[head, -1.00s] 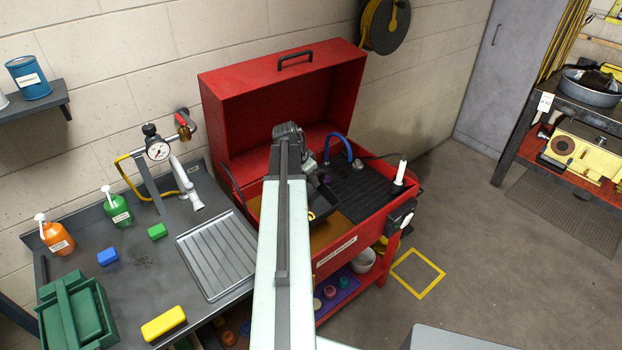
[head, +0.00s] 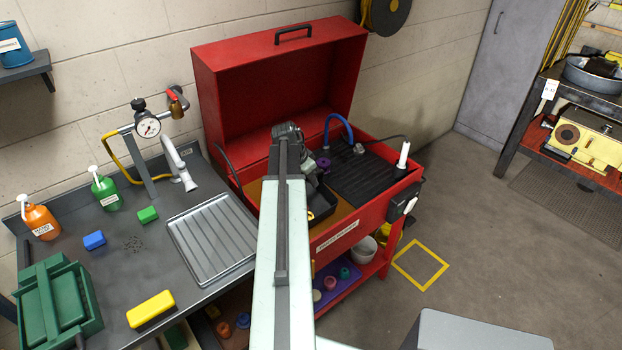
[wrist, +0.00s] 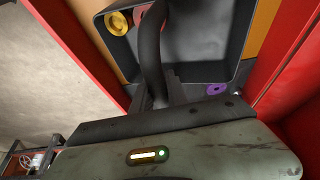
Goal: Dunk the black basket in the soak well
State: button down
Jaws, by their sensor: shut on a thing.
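My gripper (head: 308,178) is over the open red washer and is shut on the black basket (head: 322,205); my arm hides part of both in the head view. The basket hangs over or in the soak well (head: 345,222), whose brown-orange floor or liquid shows around it. I cannot tell whether the basket touches the liquid. In the wrist view the dark basket (wrist: 205,70) fills the upper middle, its curved handle (wrist: 152,50) running up to my jaws. A yellow ring (wrist: 124,24) and a pinkish-red part (wrist: 152,18) lie in the basket. A purple ring (wrist: 217,89) shows near its edge.
The black ribbed drainboard (head: 372,180) lies right of the well, with a blue hose (head: 340,122) behind. The raised red lid (head: 280,85) stands at the back. A bench with a grey tray (head: 212,238) is on the left. Floor at right is mostly clear.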

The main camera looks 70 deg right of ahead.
aim_at(311, 207)
jog(key=shift+f+b, duration=6.3)
jog(key=shift+f, duration=0.35)
jog(key=shift+r, duration=0.15)
jog(key=shift+r+p, duration=1.65)
jog(key=shift+p, duration=0.2)
jog(key=shift+f+b, duration=1.8)
jog(key=shift+b, duration=0.05)
jog(key=shift+r, duration=0.2)
jog(key=shift+r+p, duration=1.6)
jog(key=shift+p, duration=0.2)
jog(key=shift+f, duration=0.1)
